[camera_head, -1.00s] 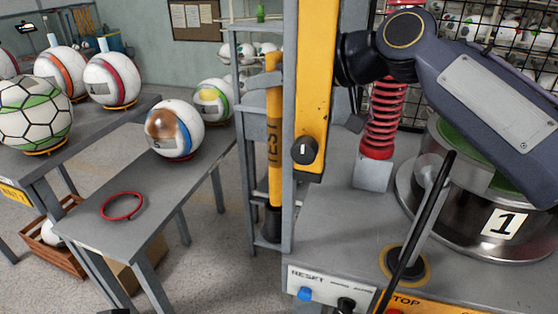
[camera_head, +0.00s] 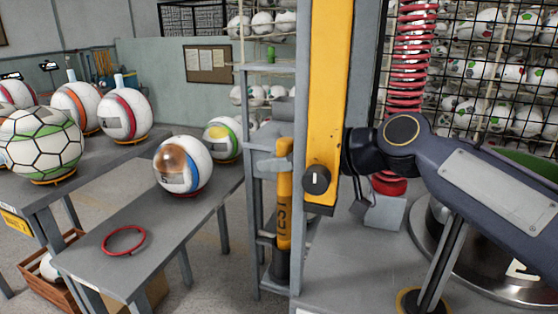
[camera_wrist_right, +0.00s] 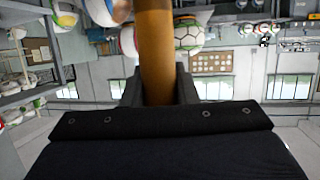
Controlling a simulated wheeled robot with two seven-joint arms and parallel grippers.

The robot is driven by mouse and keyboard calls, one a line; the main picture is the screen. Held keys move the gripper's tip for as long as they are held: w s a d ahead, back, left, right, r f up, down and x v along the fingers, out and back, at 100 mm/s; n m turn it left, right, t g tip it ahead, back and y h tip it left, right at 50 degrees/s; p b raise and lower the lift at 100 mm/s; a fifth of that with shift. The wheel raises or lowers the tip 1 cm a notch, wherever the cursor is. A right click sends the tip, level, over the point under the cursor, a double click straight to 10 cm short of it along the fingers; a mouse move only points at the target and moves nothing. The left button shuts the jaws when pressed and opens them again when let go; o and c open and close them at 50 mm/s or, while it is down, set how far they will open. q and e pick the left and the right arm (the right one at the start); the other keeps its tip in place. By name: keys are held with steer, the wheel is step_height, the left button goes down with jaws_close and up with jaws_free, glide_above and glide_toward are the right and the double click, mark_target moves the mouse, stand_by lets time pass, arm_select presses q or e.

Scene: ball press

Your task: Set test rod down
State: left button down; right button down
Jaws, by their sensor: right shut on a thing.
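The test rod (camera_head: 284,213) is a yellow upright cylinder marked TEST with a dark lower end. It stands close beside the grey rack in the head view. My right arm comes in from the right, passing behind the yellow post. The grey fingers of my right gripper (camera_head: 272,164) are around the rod's upper part. In the right wrist view the gripper (camera_wrist_right: 160,92) is shut on the orange-yellow rod (camera_wrist_right: 156,50). I cannot tell whether the rod's lower end touches a support. My left gripper is not in view.
The yellow post (camera_head: 328,100) with a black knob hides part of my right wrist. A red spring (camera_head: 408,60) and a metal press base stand right. Floor shows between table and rack.

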steer(key=c, duration=1.1)
jaws_free()
steer(key=shift+f, duration=0.1)
steer(key=shift+c, duration=0.2)
steer(key=v, duration=0.7)
steer(key=shift+d+r, duration=0.2)
steer(key=shift+r, duration=0.05)
steer(key=shift+s, duration=0.1)
